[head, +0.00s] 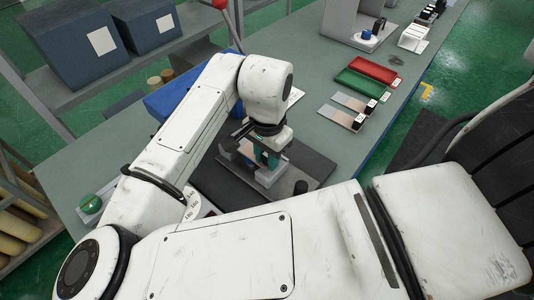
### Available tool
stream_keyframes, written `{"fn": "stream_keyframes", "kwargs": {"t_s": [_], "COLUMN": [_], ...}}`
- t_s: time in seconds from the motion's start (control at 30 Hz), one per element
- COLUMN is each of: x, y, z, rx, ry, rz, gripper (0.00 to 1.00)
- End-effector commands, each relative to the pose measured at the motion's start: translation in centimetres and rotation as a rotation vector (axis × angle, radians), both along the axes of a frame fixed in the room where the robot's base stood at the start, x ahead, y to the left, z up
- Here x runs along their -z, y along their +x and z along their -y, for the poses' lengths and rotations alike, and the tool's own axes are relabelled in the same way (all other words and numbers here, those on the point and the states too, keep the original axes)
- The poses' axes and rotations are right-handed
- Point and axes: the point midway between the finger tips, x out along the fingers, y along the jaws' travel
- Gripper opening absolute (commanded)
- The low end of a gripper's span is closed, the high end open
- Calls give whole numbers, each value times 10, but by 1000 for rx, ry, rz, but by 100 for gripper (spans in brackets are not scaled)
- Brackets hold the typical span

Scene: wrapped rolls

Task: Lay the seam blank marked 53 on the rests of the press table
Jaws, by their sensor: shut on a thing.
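My gripper (268,157) points down over the dark press table (225,182) near the middle of the head view. It is shut on a pale flat piece (247,149), which looks like a seam blank; no number can be read on it. The piece is partly hidden by the jaws, and I cannot tell whether it touches the rests. A light grey block (267,177) stands on the dark plate just under the jaws. Two other flat blanks, a nearer one (338,117) and a farther one (352,102), lie on the bench to the right with black and white ends.
A green tray (362,83) and a red tray (374,70) lie beyond the loose blanks. A black cylinder (301,187) stands at the plate's right. A green round object (91,204) is at the bench's left edge. Dark blue boxes (78,43) sit on the shelf behind.

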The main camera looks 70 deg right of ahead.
Motion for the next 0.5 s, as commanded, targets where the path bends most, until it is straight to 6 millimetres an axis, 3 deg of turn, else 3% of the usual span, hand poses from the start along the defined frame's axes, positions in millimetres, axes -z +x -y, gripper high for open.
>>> {"fn": "stream_keyframes", "kwargs": {"t_s": [0.5], "x": [17], "y": [0], "z": [0], "rx": [0], "ry": [0], "rz": [1], "gripper": [0]}}
